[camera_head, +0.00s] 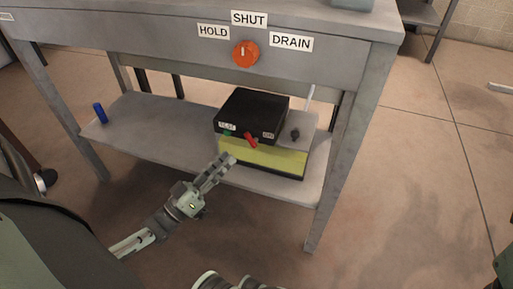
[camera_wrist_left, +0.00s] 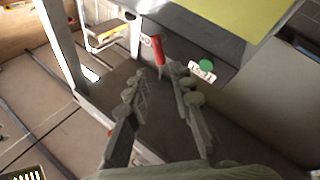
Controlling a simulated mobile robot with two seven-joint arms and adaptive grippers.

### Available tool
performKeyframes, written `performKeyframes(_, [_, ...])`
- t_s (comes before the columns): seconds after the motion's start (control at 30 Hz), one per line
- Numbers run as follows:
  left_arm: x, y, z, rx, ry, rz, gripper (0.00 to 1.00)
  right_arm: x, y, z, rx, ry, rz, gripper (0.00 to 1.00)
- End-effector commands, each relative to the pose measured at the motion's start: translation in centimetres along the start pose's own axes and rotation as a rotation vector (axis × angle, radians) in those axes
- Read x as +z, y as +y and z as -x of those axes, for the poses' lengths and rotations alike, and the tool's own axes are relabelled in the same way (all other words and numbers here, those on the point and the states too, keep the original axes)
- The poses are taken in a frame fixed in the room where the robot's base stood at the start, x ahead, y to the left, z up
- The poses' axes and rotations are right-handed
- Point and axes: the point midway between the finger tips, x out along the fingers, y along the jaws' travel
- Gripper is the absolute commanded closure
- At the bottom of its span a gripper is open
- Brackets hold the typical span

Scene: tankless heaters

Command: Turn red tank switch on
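The red switch (camera_head: 251,140) is a short lever on the front of a box with a black top (camera_head: 252,108) and a yellow lower band (camera_head: 262,153). The box sits on the lower shelf of a grey table. In the left wrist view the red switch (camera_wrist_left: 158,50) stands out from the dark panel, just ahead of the fingertips. My left gripper (camera_head: 226,164) is in front of the box, a little below and left of the switch. Its fingers (camera_wrist_left: 157,78) are apart, with nothing visibly held between them. My right gripper cannot be made out.
A green button (camera_wrist_left: 207,65) and white label are beside the switch. A grey unit with a dark knob (camera_head: 295,133) adjoins the box. Above is an orange dial (camera_head: 245,54) marked HOLD, SHUT, DRAIN. A blue cylinder (camera_head: 100,113) stands at the shelf's left.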

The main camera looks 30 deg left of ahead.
Motion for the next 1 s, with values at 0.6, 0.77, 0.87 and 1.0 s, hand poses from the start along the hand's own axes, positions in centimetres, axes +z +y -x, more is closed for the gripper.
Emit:
performKeyframes(0.6, [0.0, 0.1, -7.4, 0.0, 0.0, -0.002, 0.78, 0.2, -0.1, -0.1, -0.021, 0.013, 0.002, 0.6])
performKeyframes(0.77, [0.0, 0.1, -7.5, 0.0, 0.0, -0.002, 0.78, 0.2, -0.1, -0.2, -0.021, 0.013, 0.003, 0.6])
performKeyframes(0.87, [0.0, 0.1, -7.5, 0.0, 0.0, -0.002, 0.82, 0.2, -0.1, -0.2, -0.021, 0.013, 0.003, 0.6])
performKeyframes(1.0, [0.0, 0.1, -7.4, 0.0, 0.0, -0.002, 0.99, 0.2, -0.1, -0.2, -0.021, 0.013, 0.003, 0.6])
